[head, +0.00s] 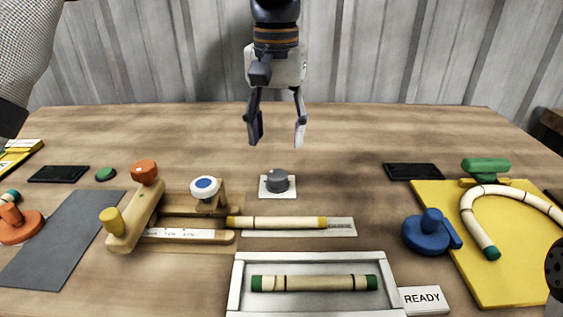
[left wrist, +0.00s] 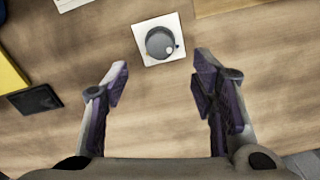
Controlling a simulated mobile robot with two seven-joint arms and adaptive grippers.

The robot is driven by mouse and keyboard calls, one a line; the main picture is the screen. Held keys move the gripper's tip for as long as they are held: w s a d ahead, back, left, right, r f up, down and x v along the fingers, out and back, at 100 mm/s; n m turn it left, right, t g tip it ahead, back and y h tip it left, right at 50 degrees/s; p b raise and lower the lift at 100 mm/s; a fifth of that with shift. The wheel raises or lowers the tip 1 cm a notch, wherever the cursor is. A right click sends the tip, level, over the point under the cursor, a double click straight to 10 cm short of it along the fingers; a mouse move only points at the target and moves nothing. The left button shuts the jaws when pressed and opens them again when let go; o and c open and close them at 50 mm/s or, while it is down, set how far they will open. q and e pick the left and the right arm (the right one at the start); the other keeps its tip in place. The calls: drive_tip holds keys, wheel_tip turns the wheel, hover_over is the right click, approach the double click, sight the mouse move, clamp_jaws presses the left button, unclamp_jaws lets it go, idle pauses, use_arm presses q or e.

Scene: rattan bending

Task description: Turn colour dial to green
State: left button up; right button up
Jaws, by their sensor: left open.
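The colour dial is a dark grey round knob (head: 278,183) on a white square plate (head: 263,193), near the middle of the table. In the left wrist view the knob (left wrist: 158,40) shows at the top centre, with a pale dot near its rim and a small blue mark beside that dot on the plate (left wrist: 145,58). No green mark is discernible on the plate. My left gripper (head: 277,135) hangs above and behind the dial, fingers down, open and empty. Its fingers also show in the left wrist view (left wrist: 163,72), apart from the dial. My right gripper is not in view.
A wooden bending jig (head: 150,215) with orange, yellow and blue-topped knobs stands left of the dial. A rattan stick (head: 285,223) lies in front of it. A white tray (head: 238,275), blue clamp (head: 425,235) and yellow board (head: 500,280) are nearer or right. Table behind is clear.

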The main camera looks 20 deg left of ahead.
sight(278, 174)
use_arm(q)
wheel_tip(278, 174, down, 9)
drive_tip(key=shift+f, duration=0.1)
drive_tip(key=c, duration=1.1)
drive_tip(key=shift+c, duration=0.2)
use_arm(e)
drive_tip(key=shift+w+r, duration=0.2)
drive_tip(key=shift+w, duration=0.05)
use_arm(q)
drive_tip(key=shift+m, duration=0.4)
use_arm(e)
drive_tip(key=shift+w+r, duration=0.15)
use_arm(q)
drive_tip(key=shift+m+p, duration=0.35)
drive_tip(key=shift+m, duration=0.25)
drive_tip(key=m, duration=0.2)
drive_tip(key=shift+m, duration=0.3)
drive_tip(key=m, duration=0.3)
drive_tip(key=shift+m+p, duration=0.3)
drive_tip(key=shift+p, duration=0.05)
drive_tip(key=shift+m, duration=1.7)
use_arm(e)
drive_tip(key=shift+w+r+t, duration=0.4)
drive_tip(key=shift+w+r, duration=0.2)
